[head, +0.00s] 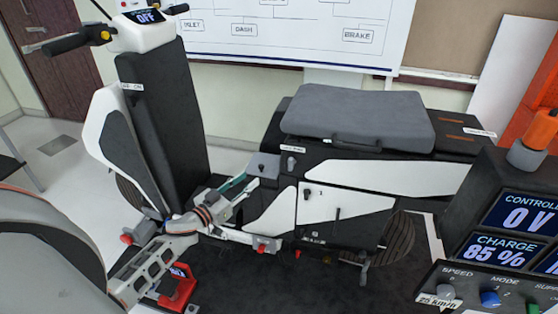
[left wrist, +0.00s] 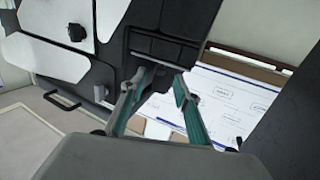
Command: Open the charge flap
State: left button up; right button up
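The scooter's white side panel (head: 345,205) has dark knobs and sits below the grey seat. A small grey box or lid (head: 263,166) stands left of it. No readable label tells me which part is the charge flap. My left gripper (head: 249,183) is open and empty, just left of and below the grey lid. In the left wrist view, my left gripper (left wrist: 160,84) has its teal-padded fingers apart, before a dark recessed part with a lip (left wrist: 168,50). Whether the fingertips touch it I cannot tell. My right gripper is not in view.
The grey seat (head: 358,117) overhangs the panel. The black front column (head: 160,115) rises at the left. A console (head: 490,290) with knobs and displays fills the lower right. A red stand (head: 178,287) is on the floor near my left arm.

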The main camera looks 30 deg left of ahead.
aim_at(261, 165)
pick_arm(q)
jog(key=shift+w+d+r+b, duration=0.1)
jog(key=shift+w+d+b, duration=0.1)
jog(key=shift+w, duration=1.15)
jog(key=shift+w+d+r+b, duration=0.1)
jog(key=shift+w+d+b, duration=0.05)
jog(key=shift+w, duration=1.25)
jog(key=shift+w+d+r+b, duration=0.1)
jog(key=shift+w+d+b, duration=0.1)
jog(key=shift+w, duration=1.15)
grip_shut()
